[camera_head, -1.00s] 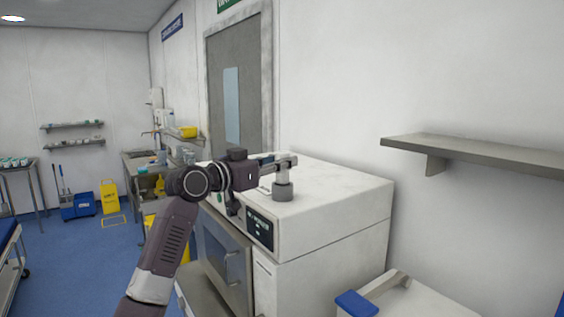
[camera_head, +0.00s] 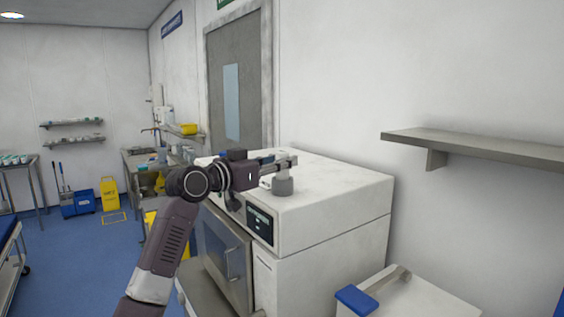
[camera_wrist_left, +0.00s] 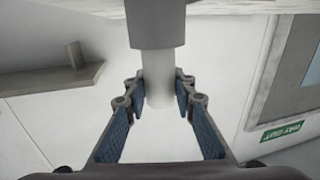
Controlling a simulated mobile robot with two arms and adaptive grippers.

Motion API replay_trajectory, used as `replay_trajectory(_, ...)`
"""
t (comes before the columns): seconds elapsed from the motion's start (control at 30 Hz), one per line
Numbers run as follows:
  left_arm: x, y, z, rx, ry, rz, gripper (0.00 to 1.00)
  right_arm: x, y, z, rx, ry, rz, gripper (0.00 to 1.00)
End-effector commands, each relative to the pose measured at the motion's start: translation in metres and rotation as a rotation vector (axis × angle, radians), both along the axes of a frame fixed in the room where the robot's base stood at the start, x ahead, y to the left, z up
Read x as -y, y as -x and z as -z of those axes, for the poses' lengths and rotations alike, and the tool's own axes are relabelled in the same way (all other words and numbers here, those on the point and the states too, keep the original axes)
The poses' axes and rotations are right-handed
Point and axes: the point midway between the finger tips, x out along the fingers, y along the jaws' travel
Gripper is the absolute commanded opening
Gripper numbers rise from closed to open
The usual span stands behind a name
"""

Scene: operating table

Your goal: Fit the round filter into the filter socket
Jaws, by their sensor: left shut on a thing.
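The round filter (camera_wrist_left: 160,88) is a pale upright cylinder. In the left wrist view it stands between the two fingers of my left gripper (camera_wrist_left: 160,92), which is shut on it. The filter socket (camera_wrist_left: 156,22) is a wider grey cylinder, and the filter's end meets it in line; how deep it sits inside is hidden. In the head view the socket (camera_head: 283,186) stands on top of the white machine. My left gripper (camera_head: 287,162) is just above it, its fingers hiding most of the filter. My right gripper is not in view.
The white machine (camera_head: 335,185) has a flat, mostly clear top and a glass front door. A grey wall shelf (camera_head: 480,148) hangs to the right. A white bin with a blue part (camera_head: 357,301) stands at the front right.

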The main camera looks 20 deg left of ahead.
Motion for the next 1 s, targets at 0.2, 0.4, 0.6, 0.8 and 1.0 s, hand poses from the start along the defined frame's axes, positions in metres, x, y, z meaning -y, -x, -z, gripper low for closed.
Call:
replay_trajectory(0.2, 0.0, 0.0, 0.004, 0.0, 0.0, 0.0, 0.0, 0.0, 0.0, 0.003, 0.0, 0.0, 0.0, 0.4)
replay_trajectory(0.4, 0.0, 0.0, 0.01, 0.0, 0.0, 0.0, 0.0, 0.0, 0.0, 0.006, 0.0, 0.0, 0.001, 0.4)
replay_trajectory(0.6, 0.0, 0.0, 0.014, 0.0, 0.0, 0.0, 0.0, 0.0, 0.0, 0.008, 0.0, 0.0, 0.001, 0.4)
replay_trajectory(0.8, 0.0, 0.0, 0.014, 0.001, 0.0, 0.0, 0.0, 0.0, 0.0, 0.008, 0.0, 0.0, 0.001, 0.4)
replay_trajectory(1.0, 0.0, 0.0, 0.014, 0.001, 0.0, 0.0, 0.28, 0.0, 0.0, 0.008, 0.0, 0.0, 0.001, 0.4)
